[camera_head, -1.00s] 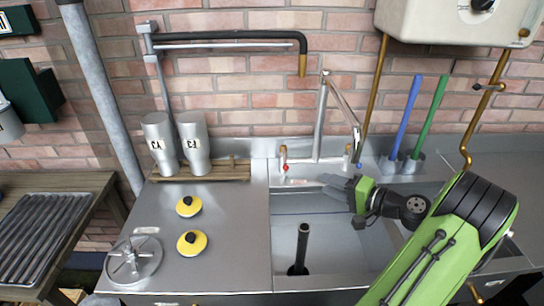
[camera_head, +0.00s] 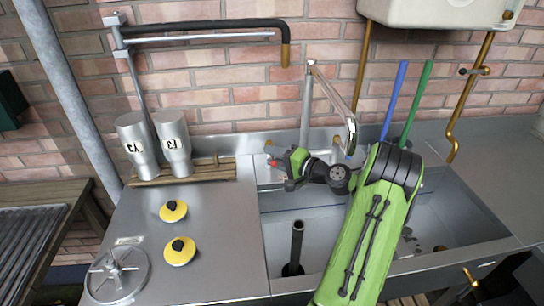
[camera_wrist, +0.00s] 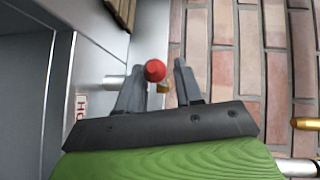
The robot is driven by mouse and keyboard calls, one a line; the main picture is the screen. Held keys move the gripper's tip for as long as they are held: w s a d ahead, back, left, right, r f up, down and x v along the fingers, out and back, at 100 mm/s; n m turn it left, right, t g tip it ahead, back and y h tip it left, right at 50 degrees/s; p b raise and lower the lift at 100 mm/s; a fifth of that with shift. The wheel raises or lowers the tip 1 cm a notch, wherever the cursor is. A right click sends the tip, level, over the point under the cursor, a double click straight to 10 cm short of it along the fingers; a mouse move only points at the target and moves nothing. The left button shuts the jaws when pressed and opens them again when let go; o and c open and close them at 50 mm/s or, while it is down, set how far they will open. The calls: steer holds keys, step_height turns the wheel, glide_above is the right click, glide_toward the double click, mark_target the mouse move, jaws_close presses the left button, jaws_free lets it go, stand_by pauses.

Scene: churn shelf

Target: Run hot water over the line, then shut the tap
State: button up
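The hot tap's red knob (camera_head: 274,163) is at the back left of the sink. In the wrist view the red knob (camera_wrist: 155,70) lies between the two spread fingers of my gripper (camera_wrist: 159,66), with a gap to the right finger; I cannot tell whether the left one touches. My gripper (camera_head: 283,161) is open. The silver swan-neck spout (camera_head: 335,97) hangs over the sink, and I see no water running. A black pipe (camera_head: 210,28) with a brass end is on the wall; I cannot tell whether this is the line. A partly lettered label (camera_wrist: 82,104) is near the knob.
The sink (camera_head: 325,235) holds a dark upright pipe (camera_head: 296,245). Two metal cups (camera_head: 174,145) stand on a wooden rack at left, with two yellow lids (camera_head: 180,251) in front. Blue and green handles (camera_head: 395,100) stand behind my arm. A white heater (camera_head: 440,12) hangs above.

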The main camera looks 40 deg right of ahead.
steer(key=shift+w+a, duration=0.1)
steer(key=shift+w, duration=0.4)
jaws_close()
